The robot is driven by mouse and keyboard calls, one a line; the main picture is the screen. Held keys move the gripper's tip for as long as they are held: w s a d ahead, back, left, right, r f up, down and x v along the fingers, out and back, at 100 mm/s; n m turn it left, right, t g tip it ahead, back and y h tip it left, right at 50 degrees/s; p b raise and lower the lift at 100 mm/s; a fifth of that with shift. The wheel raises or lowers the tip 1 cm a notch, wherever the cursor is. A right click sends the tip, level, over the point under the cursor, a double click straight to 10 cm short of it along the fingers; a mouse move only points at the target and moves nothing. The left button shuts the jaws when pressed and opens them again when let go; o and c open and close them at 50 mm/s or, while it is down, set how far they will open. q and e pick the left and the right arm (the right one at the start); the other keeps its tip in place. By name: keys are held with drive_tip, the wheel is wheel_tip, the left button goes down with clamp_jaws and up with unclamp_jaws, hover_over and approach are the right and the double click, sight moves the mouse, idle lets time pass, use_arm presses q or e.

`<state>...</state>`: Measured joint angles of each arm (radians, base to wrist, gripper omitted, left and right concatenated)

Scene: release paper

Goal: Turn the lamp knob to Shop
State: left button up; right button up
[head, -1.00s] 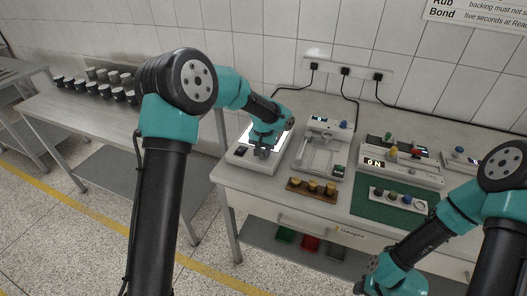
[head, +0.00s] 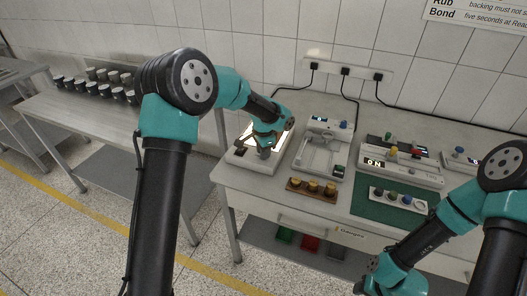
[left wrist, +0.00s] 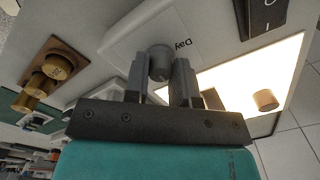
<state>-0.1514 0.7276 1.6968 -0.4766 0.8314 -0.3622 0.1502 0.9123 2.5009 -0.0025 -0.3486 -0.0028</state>
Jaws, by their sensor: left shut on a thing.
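The lamp is a white box (head: 236,160) with a lit warm-white panel at the table's left end; the panel (left wrist: 230,75) also shows in the left wrist view. The lamp knob (left wrist: 160,62) is a grey cylinder on the box. My left gripper (head: 264,153) is over the box, and in the left wrist view its fingers (left wrist: 160,75) are shut on the knob from both sides. The word "Day" is printed beside the knob; no "Shop" label can be read. My right gripper (head: 368,284) is low at the bottom edge, its fingers not clear.
A black rocker switch (left wrist: 264,14) is on the lamp box, and a small tan cylinder (left wrist: 265,100) stands on the panel. A wooden rack (head: 297,190) with brass knobs sits right of the lamp. A white fixture (head: 316,160) and a green mat (head: 375,208) lie farther right.

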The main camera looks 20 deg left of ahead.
idle(0.3)
use_arm(q)
drive_tip(key=o, duration=0.9)
drive_tip(key=shift+r, duration=0.1)
wheel_tip(320, 180, up, 17)
drive_tip(key=shift+r, duration=0.15)
idle(0.4)
